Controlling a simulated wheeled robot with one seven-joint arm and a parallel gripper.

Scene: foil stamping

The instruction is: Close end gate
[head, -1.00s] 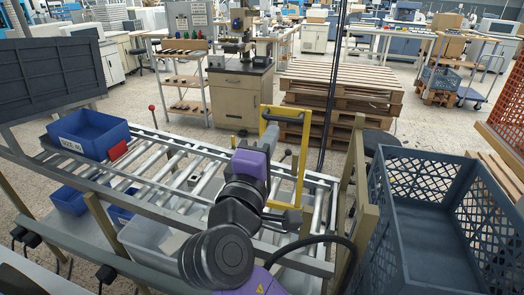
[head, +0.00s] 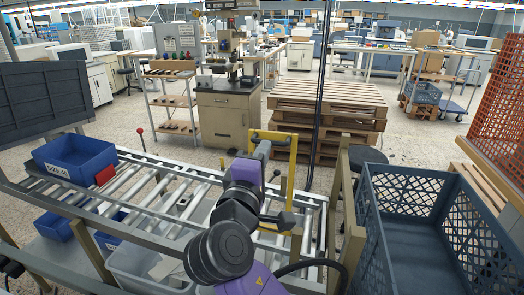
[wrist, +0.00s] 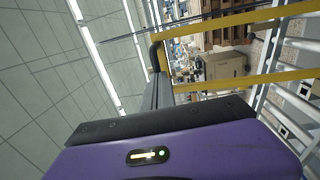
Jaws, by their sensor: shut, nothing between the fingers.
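The end gate is a yellow bar frame (head: 292,172) standing up at the near right end of the roller conveyor (head: 150,188). In the wrist view its yellow bars (wrist: 240,86) cross the upper right, with a black piece (wrist: 155,50) at one corner. My gripper (head: 264,146) is at the upper left part of the gate in the head view. In the wrist view its dark fingers (wrist: 158,80) are shut and empty, close to the gate's corner. I cannot tell whether they touch it. My arm hides the gate's lower left part.
A blue bin (head: 75,160) and a red piece (head: 105,175) are on the conveyor's left. A large blue-grey crate (head: 385,235) is at the right, beside a wooden post (head: 349,215). Stacked pallets (head: 325,98) and a cabinet (head: 228,120) stand behind. Open floor lies between.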

